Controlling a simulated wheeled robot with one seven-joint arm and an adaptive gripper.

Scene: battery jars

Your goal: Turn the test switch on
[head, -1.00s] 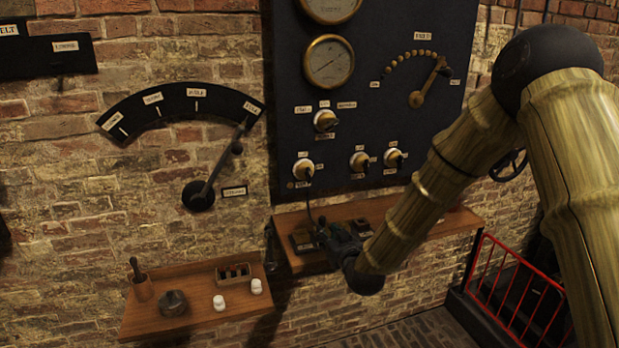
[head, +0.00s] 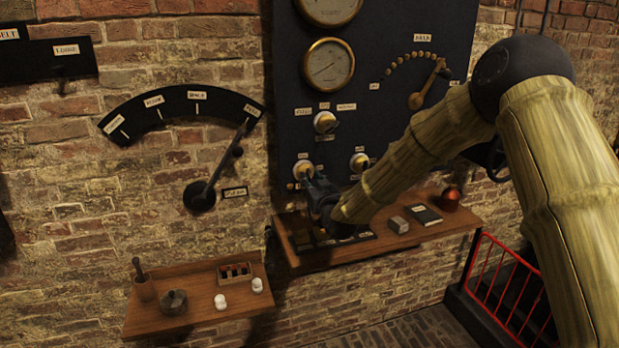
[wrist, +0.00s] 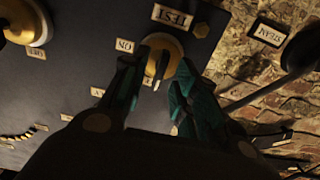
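The test switch is a round brass knob with a dark pointer bar, low on the left of the dark panel (head: 376,110). It shows in the head view (head: 302,167) and, under its TEST label, in the wrist view (wrist: 156,47). In the wrist view the pointer bar stands between the two teal fingertips of my gripper (wrist: 161,80), which are apart with gaps on both sides. In the head view my gripper (head: 314,184) is just below and in front of the knob and hides part of it.
Another brass switch (head: 359,162) is to the right, and one more (head: 325,122) is above. Below is a wooden shelf (head: 455,226) with a grey box (head: 398,225), a dark book (head: 426,214) and a copper pot (head: 450,198). A long lever (head: 219,172) is on the left wall.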

